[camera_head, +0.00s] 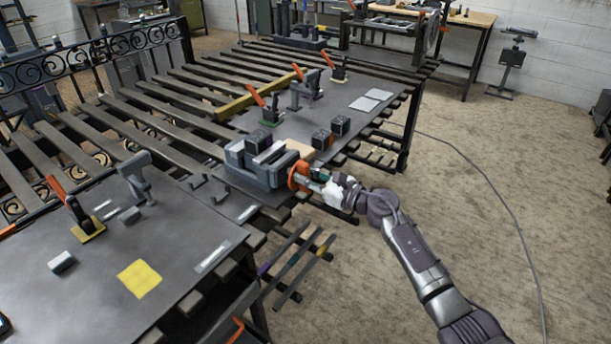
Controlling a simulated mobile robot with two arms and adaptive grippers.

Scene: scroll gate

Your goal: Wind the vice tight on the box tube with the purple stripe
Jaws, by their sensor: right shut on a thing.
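The grey vice (262,172) sits at the near edge of the slatted bench, with an orange handwheel (297,176) on its right side. My right gripper (312,180) reaches in from the right and is shut on the handwheel; its fingertips are small and partly hidden at the rim. A dark box tube with a purple stripe (265,268) shows below the bench edge, beside tubes with teal and yellow marks. I cannot tell whether any tube lies between the vice jaws. My left gripper is not in view.
A pale block (299,149) and two dark cubes (321,139) (340,125) stand close behind the vice. Toggle clamps with orange handles (271,108) stand farther back. A metal plate with a yellow square (139,279) lies at left. The floor at right is open, crossed by a cable (500,198).

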